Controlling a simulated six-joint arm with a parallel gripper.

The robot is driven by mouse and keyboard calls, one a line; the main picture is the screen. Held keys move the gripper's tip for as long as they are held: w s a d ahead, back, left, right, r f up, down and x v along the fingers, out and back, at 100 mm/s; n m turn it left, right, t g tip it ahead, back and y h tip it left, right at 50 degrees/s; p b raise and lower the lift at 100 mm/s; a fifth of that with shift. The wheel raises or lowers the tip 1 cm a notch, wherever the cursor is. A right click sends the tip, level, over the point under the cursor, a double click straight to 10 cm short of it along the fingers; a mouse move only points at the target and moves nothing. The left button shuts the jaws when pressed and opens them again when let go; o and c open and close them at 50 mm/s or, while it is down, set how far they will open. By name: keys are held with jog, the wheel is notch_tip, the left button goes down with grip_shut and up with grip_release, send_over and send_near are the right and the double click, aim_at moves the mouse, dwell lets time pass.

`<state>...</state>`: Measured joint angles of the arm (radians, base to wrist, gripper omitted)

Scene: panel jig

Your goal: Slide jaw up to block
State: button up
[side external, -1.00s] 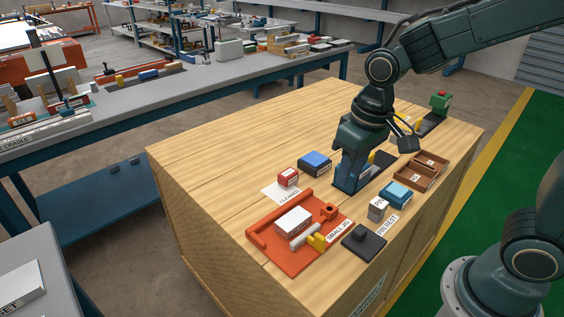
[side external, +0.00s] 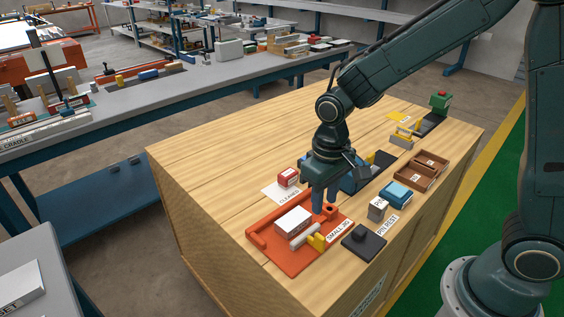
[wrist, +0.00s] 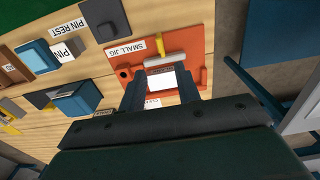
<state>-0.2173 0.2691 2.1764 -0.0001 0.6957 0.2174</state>
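The small jig (side external: 262,250) is an orange plate with raised edges near the front of the wooden bench. A white block (side external: 293,219) sits on it. A pale rounded bar (side external: 304,236) with a yellow knob (side external: 317,241), apparently the jaw, lies beside the block. The wrist view shows the bar (wrist: 165,60) close to the block (wrist: 158,82); whether they touch is unclear. My gripper (side external: 319,205) points down over the jig's back right part. In the wrist view my gripper (wrist: 160,92) has its fingers apart, with the block seen between them and nothing held.
A red-and-white block (side external: 288,177) stands on a white label behind the jig. A dark pad (side external: 363,242), a grey pin block (side external: 377,209) and a blue-topped box (side external: 396,193) are to the right. A brown tray (side external: 428,165) lies beyond. The bench's left side is clear.

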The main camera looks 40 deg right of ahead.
aim_at(320, 236)
jog(key=shift+f, duration=6.4)
grip_shut()
